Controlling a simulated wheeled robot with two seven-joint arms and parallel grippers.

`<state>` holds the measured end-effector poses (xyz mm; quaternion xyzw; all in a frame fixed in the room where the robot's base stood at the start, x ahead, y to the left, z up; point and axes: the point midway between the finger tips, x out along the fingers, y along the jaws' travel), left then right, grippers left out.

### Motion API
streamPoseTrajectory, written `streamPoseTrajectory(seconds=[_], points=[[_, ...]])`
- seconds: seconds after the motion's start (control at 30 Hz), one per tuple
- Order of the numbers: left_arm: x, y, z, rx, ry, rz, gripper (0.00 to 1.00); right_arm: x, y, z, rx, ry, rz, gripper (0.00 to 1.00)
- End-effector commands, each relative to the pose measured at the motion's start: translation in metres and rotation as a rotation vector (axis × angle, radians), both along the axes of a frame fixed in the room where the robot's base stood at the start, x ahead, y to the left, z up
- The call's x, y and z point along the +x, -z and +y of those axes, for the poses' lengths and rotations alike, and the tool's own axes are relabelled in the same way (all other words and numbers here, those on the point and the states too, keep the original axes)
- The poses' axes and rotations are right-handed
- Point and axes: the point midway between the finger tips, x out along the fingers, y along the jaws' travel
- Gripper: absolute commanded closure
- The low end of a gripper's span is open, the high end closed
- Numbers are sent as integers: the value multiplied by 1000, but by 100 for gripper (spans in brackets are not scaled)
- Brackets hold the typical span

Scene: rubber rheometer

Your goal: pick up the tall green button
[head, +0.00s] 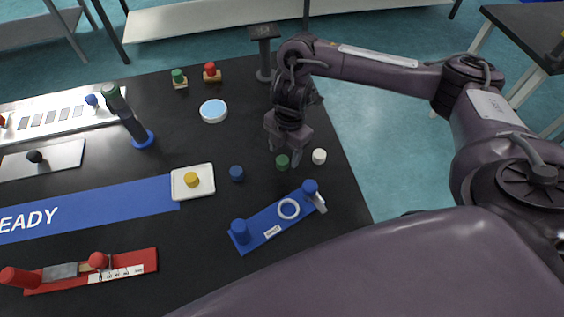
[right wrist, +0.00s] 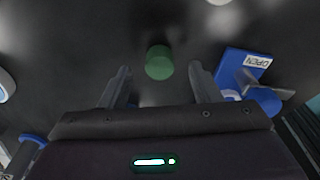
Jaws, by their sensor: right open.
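A green button (head: 282,162), a short upright cylinder, stands on the black table just under my right gripper (head: 283,151). In the right wrist view the green button (right wrist: 159,62) shows slightly beyond and between the two fingertips. The fingers are spread apart and empty, and I cannot tell the exact height gap to it. Another green button (head: 178,76) sits on a small wooden base at the back of the table. My left gripper is not in view.
A white button (head: 319,156) stands close to the right of the green one, and a blue button (head: 237,173) to its left. A blue plate (head: 265,229) with a ring and posts lies in front. A grey post (head: 264,52) stands behind.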

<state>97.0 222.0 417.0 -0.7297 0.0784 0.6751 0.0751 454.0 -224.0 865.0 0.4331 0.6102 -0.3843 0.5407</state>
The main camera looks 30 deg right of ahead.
Motion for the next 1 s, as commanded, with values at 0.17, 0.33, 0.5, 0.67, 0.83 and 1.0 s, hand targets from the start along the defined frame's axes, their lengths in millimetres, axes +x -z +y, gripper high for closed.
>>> streamPoseTrajectory(seconds=[0.17, 0.33, 0.5, 0.67, 0.83, 1.0], points=[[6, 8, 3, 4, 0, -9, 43, -3, 27, 4, 3, 0, 3, 43], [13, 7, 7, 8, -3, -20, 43, -2, 32, 5, 2, 1, 0, 43], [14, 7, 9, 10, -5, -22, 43, -2, 31, 5, 2, 0, 0, 46], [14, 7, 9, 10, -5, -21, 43, -2, 31, 5, 2, 0, 0, 67], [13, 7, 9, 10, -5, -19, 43, -2, 31, 5, 2, 0, 0, 89], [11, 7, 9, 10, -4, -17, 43, -2, 31, 5, 2, 0, 0, 92]])
